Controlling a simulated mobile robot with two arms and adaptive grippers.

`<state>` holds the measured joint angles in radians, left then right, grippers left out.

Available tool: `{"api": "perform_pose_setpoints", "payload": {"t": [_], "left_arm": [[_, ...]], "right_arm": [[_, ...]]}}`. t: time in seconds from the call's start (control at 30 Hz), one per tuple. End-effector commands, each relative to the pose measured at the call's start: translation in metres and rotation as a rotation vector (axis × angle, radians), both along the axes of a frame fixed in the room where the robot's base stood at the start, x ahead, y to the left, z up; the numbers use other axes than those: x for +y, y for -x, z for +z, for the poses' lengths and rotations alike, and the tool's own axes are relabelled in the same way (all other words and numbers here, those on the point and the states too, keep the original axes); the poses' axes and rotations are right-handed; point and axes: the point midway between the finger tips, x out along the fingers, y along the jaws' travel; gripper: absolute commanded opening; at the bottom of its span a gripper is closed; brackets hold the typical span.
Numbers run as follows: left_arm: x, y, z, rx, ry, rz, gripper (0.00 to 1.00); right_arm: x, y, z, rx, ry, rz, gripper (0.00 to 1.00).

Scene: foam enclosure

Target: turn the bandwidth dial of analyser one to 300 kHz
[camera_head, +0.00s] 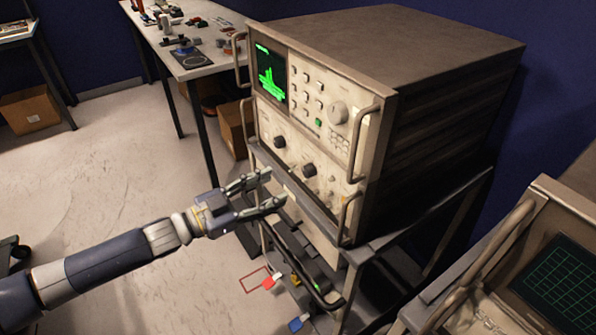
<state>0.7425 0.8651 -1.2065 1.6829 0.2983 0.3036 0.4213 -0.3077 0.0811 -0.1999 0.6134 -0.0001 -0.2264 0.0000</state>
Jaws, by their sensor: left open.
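A large beige analyser (365,65) with a lit green trace on its screen (270,76) stands on a dark metal rack in the middle. Its lower panel carries two black dials, one on the left (279,141) and one on the right (309,170). A big pale knob (339,112) sits on the upper panel. The lettering is too small to read, so I cannot tell which dial sets bandwidth or where it points. My left gripper (275,188) is open and empty, in front of and below the black dials, apart from them. My right gripper is out of view.
Metal handles, one on the upper right (363,145), stick out from the analyser's front. A second instrument with a dark grid screen (562,285) stands at the lower right. A cluttered workbench (205,68) is behind on the left.

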Motion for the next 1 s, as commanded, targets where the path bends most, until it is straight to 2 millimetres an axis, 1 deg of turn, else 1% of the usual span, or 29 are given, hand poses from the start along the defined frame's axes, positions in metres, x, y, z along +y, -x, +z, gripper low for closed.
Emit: {"api": "perform_pose_setpoints", "payload": {"t": [0.03, 0.07, 0.17, 0.27, 0.4, 0.5, 0.57, 0.67, 0.9, 0.97, 1.0], "left_arm": [[-0.009, -0.005, 0.002, -0.001, 0.002, -0.002, 0.48], [-0.014, -0.008, 0.002, -0.001, 0.004, -0.002, 0.48], [-0.029, -0.019, 0.002, -0.002, 0.001, -0.001, 0.48], [-0.043, -0.028, 0.002, -0.002, 0.001, -0.001, 0.48], [-0.058, -0.039, 0.001, -0.003, 0.001, 0.000, 0.48], [-0.064, -0.043, 0.001, -0.002, -0.001, 0.001, 0.48], [-0.067, -0.045, 0.000, -0.002, -0.001, 0.001, 0.48], [-0.068, -0.046, 0.000, -0.001, -0.002, 0.002, 0.48], [-0.069, -0.047, 0.000, -0.001, -0.001, 0.002, 0.48], [-0.069, -0.046, 0.000, -0.001, -0.001, 0.002, 0.34], [-0.068, -0.046, 0.000, -0.001, -0.001, 0.002, 0.25]], "right_arm": [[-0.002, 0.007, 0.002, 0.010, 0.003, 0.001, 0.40], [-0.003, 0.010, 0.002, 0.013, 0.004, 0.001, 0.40], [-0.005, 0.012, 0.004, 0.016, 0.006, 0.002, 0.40], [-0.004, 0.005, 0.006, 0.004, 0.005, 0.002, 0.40], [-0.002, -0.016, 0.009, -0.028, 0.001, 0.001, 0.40], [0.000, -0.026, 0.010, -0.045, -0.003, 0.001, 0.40], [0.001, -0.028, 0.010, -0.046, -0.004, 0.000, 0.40], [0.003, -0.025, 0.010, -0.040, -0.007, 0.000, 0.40], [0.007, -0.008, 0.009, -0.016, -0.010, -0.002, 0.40], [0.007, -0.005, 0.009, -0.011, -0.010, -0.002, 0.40], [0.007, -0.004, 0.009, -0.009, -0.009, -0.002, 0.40]]}}
